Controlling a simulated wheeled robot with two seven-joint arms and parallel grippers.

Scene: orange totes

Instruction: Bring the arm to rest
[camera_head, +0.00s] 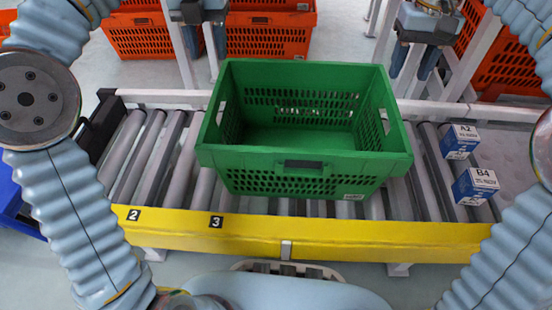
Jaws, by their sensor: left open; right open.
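My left gripper (207,50) is at the top, left of centre, beyond the far rail of the conveyor. Its two dark fingers are apart with nothing between them. My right gripper (409,70) is at the top, right of centre, also beyond the far rail. Its fingers are apart and empty. Both point downward and are clear of the green crate. My sleeved arms come in along the left and right sides and bend round at the top; parts of them are out of view.
An empty green crate (304,162) stands on the roller conveyor (172,150) with a yellow front rail (350,232). Blue-and-white boxes marked A2 (459,141) and B4 (475,186) lie to its right. Orange totes (268,36) stand behind. The rollers left of the crate are clear.

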